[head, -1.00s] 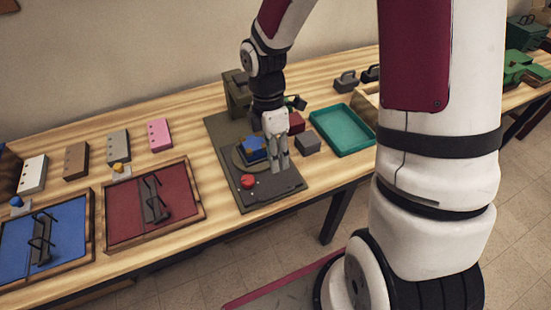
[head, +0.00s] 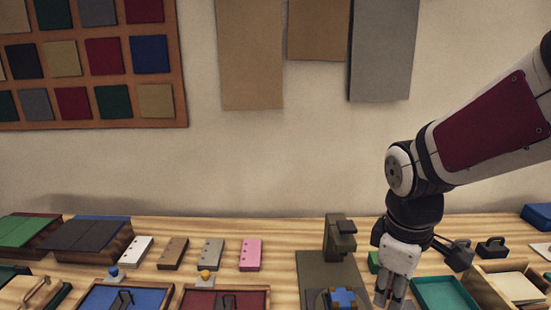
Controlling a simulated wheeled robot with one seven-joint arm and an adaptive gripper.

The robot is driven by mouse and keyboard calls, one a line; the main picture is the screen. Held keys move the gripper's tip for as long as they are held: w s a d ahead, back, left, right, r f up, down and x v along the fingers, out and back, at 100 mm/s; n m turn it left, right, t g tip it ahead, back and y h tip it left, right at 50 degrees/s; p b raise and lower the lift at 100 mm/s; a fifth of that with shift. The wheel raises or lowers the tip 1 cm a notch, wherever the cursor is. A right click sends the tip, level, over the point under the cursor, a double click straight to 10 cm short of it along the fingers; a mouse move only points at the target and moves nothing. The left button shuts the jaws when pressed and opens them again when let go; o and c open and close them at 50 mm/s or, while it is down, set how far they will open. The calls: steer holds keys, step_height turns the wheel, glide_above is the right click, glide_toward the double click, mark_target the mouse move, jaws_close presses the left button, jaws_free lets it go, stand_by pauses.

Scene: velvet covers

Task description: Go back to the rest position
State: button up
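My gripper (head: 390,294) hangs downward over the table at the lower right of the head view. Its two fingers show with a gap between them, and I see nothing held. The fingertips reach close to the bottom edge of the picture. The gripper is between a dark press-like fixture (head: 337,240) on its left and a teal tray (head: 444,293) on its right. A blue piece (head: 343,297) sits on the fixture's base, partly cut off by the picture's edge.
Several drilled blocks, among them a pink one (head: 251,254), stand left of the fixture. Blue (head: 150,297) and dark red (head: 200,299) trays lie in front. A wooden box (head: 490,294) and dark weights (head: 491,247) are on the right. The wall behind carries hanging panels (head: 385,50).

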steer(key=s+a+r+m+t+y, duration=0.1)
steer(key=s+r+m+t, duration=0.3)
steer(key=s+r+m, duration=0.5)
steer(key=shift+s+r+m+t, duration=0.3)
steer(key=shift+s+r+m, duration=0.1)
steer(key=shift+r, duration=0.45)
